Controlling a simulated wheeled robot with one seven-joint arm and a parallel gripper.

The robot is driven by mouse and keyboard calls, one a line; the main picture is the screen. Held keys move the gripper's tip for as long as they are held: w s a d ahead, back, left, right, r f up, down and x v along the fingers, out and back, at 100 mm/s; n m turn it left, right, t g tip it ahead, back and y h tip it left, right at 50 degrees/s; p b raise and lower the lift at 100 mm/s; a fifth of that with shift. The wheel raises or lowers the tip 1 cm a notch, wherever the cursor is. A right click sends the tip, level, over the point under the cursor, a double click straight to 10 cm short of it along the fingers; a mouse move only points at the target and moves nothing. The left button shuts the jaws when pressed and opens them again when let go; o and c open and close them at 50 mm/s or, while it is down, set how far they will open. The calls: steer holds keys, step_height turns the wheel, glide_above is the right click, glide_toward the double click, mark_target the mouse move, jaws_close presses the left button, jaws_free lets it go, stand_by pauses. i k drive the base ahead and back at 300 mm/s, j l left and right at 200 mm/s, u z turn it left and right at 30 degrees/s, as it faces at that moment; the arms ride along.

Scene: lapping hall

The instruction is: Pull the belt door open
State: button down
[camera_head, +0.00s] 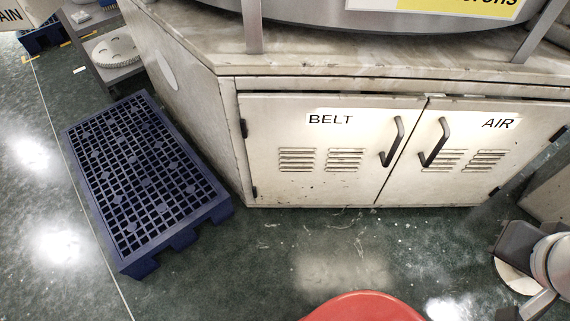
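The belt door (310,150) is the left of two off-white doors on the front of a low, worn metal cabinet. It is marked BELT, has two columns of vent slots, and its hinges are on its left edge. It looks shut, flush with its frame. Its dark bar handle (392,142) stands upright near its right edge, by the seam with the AIR door. Grey and white parts at the lower right edge look like my arm (552,262), well to the right of the handle. No gripper fingers can be made out.
The AIR door (470,155) with its own handle (434,143) is to the right, also shut. A dark blue pallet (140,175) lies on the floor left of the cabinet. A red rounded thing (365,308) shows at the bottom edge. The floor before the belt door is mostly clear.

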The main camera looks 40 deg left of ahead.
mark_target(302, 148)
steer(key=u, duration=1.45)
steer(key=j+z, duration=0.25)
steer(key=j, duration=0.9)
